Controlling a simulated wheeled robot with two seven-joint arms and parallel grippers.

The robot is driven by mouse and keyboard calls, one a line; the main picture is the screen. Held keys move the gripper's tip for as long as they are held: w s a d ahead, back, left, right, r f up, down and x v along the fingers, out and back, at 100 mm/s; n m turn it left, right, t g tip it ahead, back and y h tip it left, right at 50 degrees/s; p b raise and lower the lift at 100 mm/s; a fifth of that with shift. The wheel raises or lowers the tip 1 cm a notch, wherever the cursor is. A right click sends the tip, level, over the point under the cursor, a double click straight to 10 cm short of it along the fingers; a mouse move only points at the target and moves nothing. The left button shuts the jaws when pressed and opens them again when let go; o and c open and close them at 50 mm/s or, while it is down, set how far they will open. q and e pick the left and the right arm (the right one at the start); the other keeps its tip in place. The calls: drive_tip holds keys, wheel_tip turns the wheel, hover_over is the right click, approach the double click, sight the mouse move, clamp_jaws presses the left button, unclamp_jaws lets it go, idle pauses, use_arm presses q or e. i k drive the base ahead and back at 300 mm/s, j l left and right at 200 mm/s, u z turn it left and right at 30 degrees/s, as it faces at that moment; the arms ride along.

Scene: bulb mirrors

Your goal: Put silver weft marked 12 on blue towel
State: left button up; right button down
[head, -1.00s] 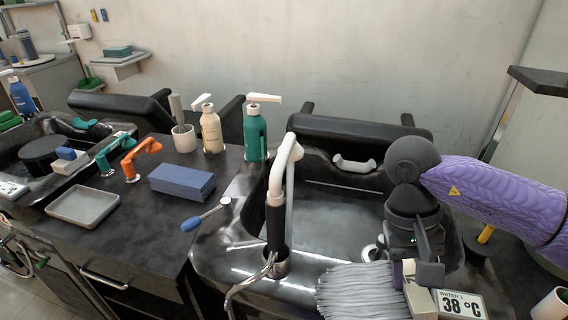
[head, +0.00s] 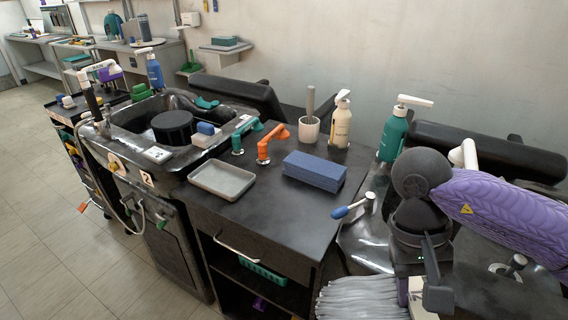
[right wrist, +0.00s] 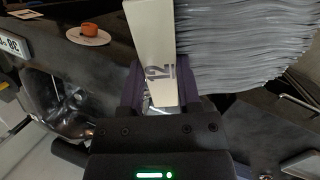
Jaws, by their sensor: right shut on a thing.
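The silver weft (head: 360,298) hangs from my right gripper (head: 411,288) at the bottom right of the head view. In the right wrist view, my right gripper (right wrist: 160,98) is shut on the weft's pale tab (right wrist: 152,45), which is marked 12. Its grey wavy strands (right wrist: 245,45) spread to the right there. The blue towel (head: 314,170) lies folded on the dark counter, up and to the left of the weft and apart from it. My left gripper is not in view.
The dark counter (head: 262,206) also holds a grey tray (head: 222,180), an orange tap (head: 270,143), a white cup (head: 309,129) and a cream pump bottle (head: 340,120).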

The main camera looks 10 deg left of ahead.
sight(315, 164)
drive_tip(key=i+j+u, duration=0.25)
drive_tip(key=i+j, duration=0.4)
drive_tip(key=i+j+u, duration=0.1)
drive_tip(key=i+j, duration=0.05)
drive_tip(key=i, duration=0.1)
